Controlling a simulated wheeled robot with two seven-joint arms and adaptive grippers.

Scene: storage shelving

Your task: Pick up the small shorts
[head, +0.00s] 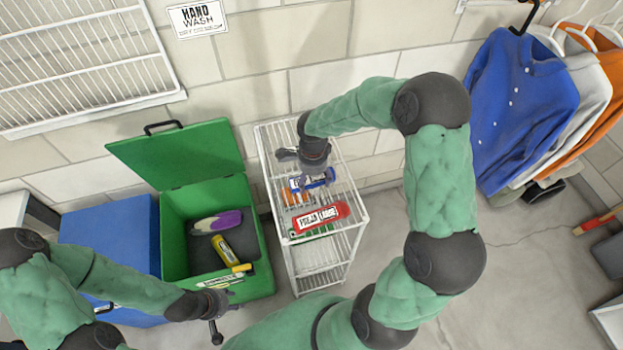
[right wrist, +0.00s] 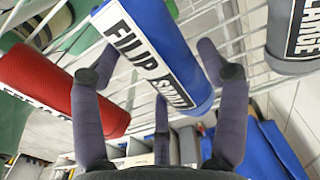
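A blue roll (right wrist: 172,38) has a white label reading "FILIP" and a partly legible second word, possibly "SMALL". It also shows in the head view (head: 319,183) on the white wire rack's top shelf. I cannot tell from its shape whether it is shorts. My right gripper (head: 314,160) is directly over it. In the right wrist view the right gripper (right wrist: 165,62) is open, with fingers spread on both sides of the roll and not closed on it. My left gripper (head: 217,313) is open and empty, low in front of the green bin.
A red roll (head: 322,217) lies nearer on the rack (head: 357,207); a grey roll (right wrist: 296,35) is at right in the wrist view. The green bin (head: 252,287) has its lid up. Hanging shirts (head: 525,105) are at right; floor between is clear.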

